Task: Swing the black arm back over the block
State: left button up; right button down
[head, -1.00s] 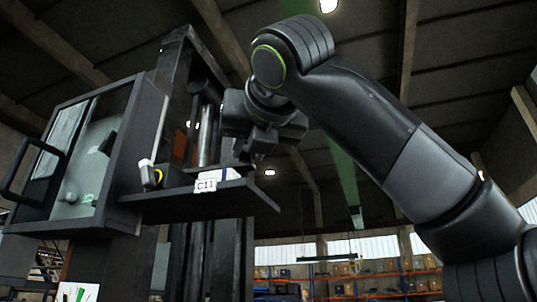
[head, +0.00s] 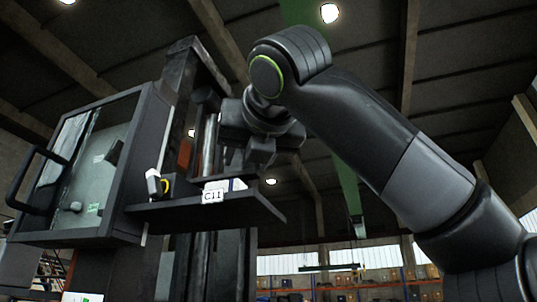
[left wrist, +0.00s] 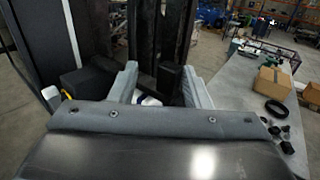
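My left gripper (head: 245,157) hangs, pointing down, above the black shelf (head: 240,212) labelled C11. In the left wrist view its two grey fingers (left wrist: 162,88) stand wide apart, so it is open. A small white and blue thing (left wrist: 147,100) and a black block-shaped part (left wrist: 169,79) show between or behind the fingers. I cannot tell whether a finger touches anything. A dark upright column (head: 177,95) stands behind the shelf. Which part is the black arm or the engine block is not clear from these frames. My right gripper is not in view.
A dark cabinet with a glass front (head: 85,165) and a bar handle stands at the left. A white and yellow part (head: 154,183) sits at the shelf's left end. In the wrist view a grey table (left wrist: 245,105) holds a cardboard box (left wrist: 272,81) and a black ring (left wrist: 277,108).

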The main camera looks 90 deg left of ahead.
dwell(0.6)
pick_arm(q)
jog(key=shift+d+f, duration=0.1)
jog(key=shift+d, duration=0.25)
jog(key=b+v, duration=0.1)
jog(key=v, duration=1.5)
jog(key=shift+d+b, duration=0.3)
